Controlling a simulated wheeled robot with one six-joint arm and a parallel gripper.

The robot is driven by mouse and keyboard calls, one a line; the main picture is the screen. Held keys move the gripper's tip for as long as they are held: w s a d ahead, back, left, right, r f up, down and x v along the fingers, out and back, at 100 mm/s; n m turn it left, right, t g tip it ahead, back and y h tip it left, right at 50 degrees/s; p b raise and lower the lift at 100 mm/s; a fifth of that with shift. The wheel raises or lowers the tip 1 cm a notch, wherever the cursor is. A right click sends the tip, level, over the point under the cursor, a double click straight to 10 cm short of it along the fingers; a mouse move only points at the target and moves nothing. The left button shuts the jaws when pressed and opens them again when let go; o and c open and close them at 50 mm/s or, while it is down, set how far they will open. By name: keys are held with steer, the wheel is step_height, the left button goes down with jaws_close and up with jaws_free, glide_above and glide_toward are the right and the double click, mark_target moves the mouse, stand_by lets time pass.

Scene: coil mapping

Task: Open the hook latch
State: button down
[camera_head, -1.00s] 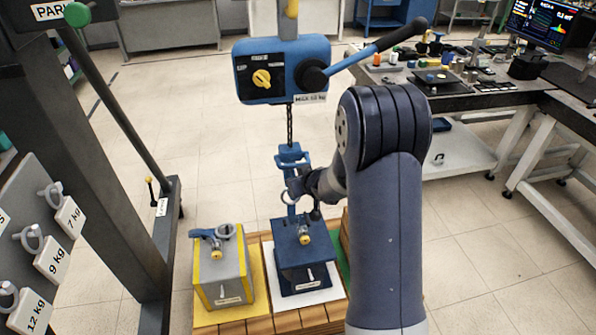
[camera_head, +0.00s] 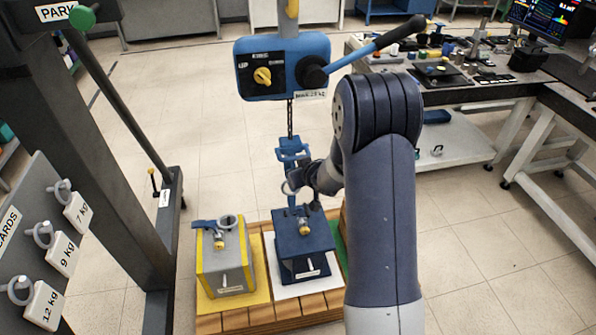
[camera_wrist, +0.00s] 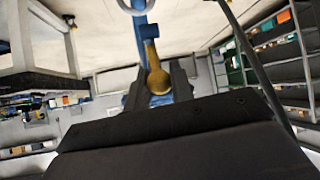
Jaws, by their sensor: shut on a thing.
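The blue hook block (camera_head: 292,150) hangs on a chain under the blue hoist box (camera_head: 284,70). A pale ring (camera_head: 289,188) shows at its lower left, and in the wrist view the ring (camera_wrist: 135,6) is cut by the top edge. My gripper (camera_head: 308,184) is at the lower part of the hook, above the dark blue block (camera_head: 304,243). In the wrist view my gripper (camera_wrist: 157,84) is shut on a brass, round-ended latch lever (camera_wrist: 154,62). The lever lies between the fingers, in front of a blue bar (camera_wrist: 141,32). My arm hides part of the hook's right side.
A grey and yellow block (camera_head: 226,262) stands left of the dark blue block on a wooden pallet (camera_head: 270,316). A grey post (camera_head: 105,180) and a panel of weight cards (camera_head: 45,300) are at left. A cluttered bench (camera_head: 470,95) is at right.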

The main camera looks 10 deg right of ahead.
steer(key=shift+w+r, duration=0.2)
steer(key=shift+r, duration=0.1)
steer(key=c, duration=1.6)
jaws_free()
steer(key=shift+c, duration=0.2)
steer(key=o, duration=0.4)
steer(key=shift+f, duration=0.2)
steer(key=shift+s, duration=0.1)
steer(key=v, duration=1)
steer(key=shift+s+d+r+p, duration=0.1)
steer(key=shift+s+r+p, duration=0.1)
steer(key=shift+s+p, duration=0.15)
steer(key=shift+w, duration=0.1)
steer(key=x, duration=1)
steer(key=shift+w+f+b, duration=0.25)
steer(key=shift+f+b, duration=0.05)
steer(key=shift+b, duration=0.05)
